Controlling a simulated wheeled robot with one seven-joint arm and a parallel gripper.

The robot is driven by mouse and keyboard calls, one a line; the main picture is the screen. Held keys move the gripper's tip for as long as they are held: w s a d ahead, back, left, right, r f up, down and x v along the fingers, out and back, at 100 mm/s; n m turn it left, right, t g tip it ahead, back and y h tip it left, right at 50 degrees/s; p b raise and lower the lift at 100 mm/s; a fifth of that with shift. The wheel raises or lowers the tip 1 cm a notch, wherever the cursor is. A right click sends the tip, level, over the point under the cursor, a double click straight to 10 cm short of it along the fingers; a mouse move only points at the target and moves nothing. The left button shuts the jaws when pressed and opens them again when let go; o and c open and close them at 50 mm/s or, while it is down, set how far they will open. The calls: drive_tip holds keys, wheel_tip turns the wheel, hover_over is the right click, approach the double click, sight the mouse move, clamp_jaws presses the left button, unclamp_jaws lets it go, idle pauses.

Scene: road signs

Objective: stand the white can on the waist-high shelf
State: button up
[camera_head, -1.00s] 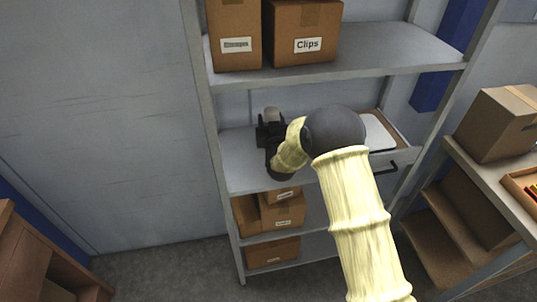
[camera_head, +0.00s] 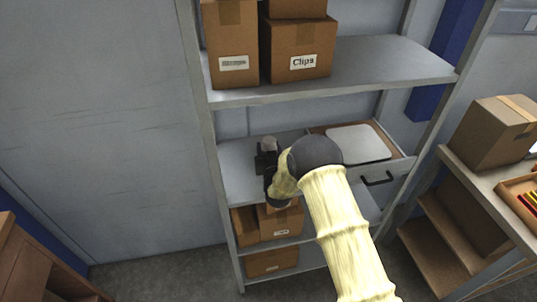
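My gripper (camera_head: 267,154) is dark and seen from above and behind, over the left part of the waist-high shelf (camera_head: 234,170). The white can (camera_head: 268,143) shows as a small pale top at its fingertips, and the gripper appears shut on it. The can looks upright. Its lower part is hidden by the fingers, so I cannot tell whether its base touches the shelf.
The upper shelf (camera_head: 370,65) holds cardboard boxes, including one labelled Clips (camera_head: 297,45). Bare shelf shows left of my gripper.

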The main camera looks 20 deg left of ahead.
drive_tip(key=shift+f+p, duration=0.5)
drive_tip(key=shift+f, duration=1.05)
drive_tip(key=o, duration=1.3)
drive_tip(key=shift+f, duration=0.1)
drive_tip(key=b+v, duration=0.4)
drive_tip(key=v, duration=0.8)
